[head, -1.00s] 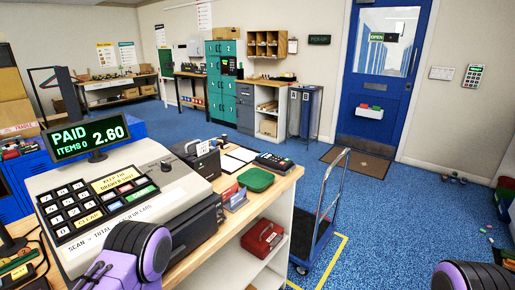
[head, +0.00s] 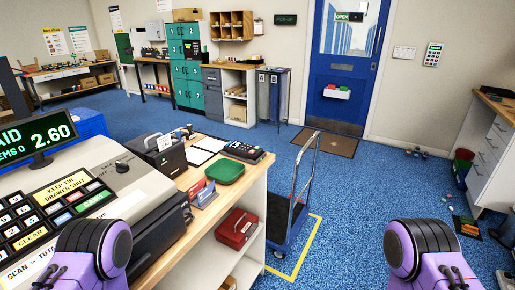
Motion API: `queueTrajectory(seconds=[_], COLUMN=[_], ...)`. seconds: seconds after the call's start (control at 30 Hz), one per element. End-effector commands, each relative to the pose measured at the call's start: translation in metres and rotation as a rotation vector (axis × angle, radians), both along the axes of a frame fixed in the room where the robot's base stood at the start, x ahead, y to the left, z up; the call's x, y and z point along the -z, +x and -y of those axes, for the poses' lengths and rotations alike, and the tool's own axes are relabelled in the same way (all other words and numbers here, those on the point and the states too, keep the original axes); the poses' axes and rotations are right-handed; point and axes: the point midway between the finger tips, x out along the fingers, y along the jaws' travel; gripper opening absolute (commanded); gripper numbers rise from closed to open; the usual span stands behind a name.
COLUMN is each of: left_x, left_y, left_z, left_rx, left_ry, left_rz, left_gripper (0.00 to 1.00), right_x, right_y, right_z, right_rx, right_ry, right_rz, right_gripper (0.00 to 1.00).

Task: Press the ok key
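No key marked ok can be read in the head view. Several keypads show: a pale keypad with a green display (head: 434,55) on the wall right of the blue door, a dark card terminal (head: 243,151) on the wooden counter, a dark panel on the teal lockers (head: 191,47), and the cash register (head: 95,205) at left with black, yellow and coloured keys. The lettering on the wall keypad and terminal is too small to read. Only purple and black links of my two arms show at the bottom; neither gripper is in view.
The counter (head: 180,240) with a green tray (head: 224,172) and red box (head: 237,228) stands at left. A blue platform trolley (head: 285,215) stands beside it. A brown mat (head: 325,141) lies before the door.

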Motion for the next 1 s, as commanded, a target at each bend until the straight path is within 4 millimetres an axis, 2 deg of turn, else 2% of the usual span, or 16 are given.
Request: queueTrajectory(seconds=[0.03, 0.27, 0.3, 1.0], left_x=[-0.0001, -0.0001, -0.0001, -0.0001], left_y=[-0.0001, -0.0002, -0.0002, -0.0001], left_z=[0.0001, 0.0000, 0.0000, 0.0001], left_rx=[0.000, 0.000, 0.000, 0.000], left_ry=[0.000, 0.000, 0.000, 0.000], left_rz=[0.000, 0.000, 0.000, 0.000], left_gripper=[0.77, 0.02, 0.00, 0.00], right_x=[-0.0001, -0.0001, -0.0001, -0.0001], right_y=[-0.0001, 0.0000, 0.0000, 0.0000], right_z=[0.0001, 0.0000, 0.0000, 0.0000], right_rx=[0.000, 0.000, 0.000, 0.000], right_ry=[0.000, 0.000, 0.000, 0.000], right_rz=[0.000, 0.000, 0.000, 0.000], right_gripper=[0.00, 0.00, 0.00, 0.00])
